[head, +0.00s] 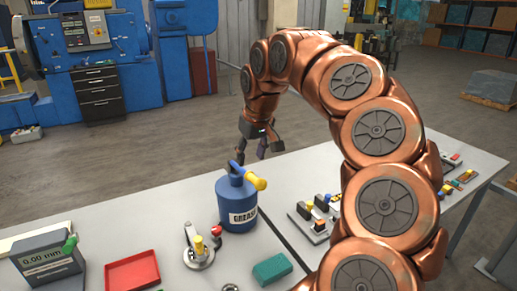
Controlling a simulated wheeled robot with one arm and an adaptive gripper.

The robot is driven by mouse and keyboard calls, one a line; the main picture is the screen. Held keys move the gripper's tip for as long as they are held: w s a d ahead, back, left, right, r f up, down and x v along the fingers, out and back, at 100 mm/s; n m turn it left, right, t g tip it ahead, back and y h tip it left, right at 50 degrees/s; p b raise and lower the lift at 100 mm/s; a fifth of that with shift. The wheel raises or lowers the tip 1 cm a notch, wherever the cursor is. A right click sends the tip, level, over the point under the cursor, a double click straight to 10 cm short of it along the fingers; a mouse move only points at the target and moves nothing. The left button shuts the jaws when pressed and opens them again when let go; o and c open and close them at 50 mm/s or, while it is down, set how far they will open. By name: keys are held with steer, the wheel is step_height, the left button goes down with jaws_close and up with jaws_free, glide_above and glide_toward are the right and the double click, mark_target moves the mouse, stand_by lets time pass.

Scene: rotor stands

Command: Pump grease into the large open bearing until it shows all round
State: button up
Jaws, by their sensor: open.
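A blue grease pump (237,205) labelled "GREASE" stands upright on the table, with a yellow part and a blue lever on top. My gripper (252,153) is open and empty, just above and beyond the pump in the picture, apart from it as far as I can tell. A small grey ring (230,288), perhaps a bearing, is cut off by the bottom edge. I cannot make out for certain which thing is the large open bearing; my arm hides part of the table on the right.
On the grey table (150,217) are a display device (48,262), a red tray (132,271), a round metal fixture (198,257) with yellow and red knobs, and a green block (272,270). Several small parts (316,220) sit on a plate at right. The left back table is clear.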

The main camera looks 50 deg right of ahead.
mark_target(254, 176)
steer(key=shift+s+d, duration=0.15)
steer(key=shift+d, duration=0.75)
steer(key=shift+d+f+m, duration=0.25)
steer(key=shift+d+m, duration=0.05)
steer(key=shift+d, duration=0.15)
steer(key=b+x, duration=0.4)
steer(key=x, duration=0.4)
steer(key=shift+f, duration=0.4)
steer(key=shift+b+x, duration=0.55)
steer(key=shift+x, duration=0.4)
steer(key=shift+r, duration=0.1)
steer(key=shift+c, duration=0.2)
steer(key=c, duration=0.8)
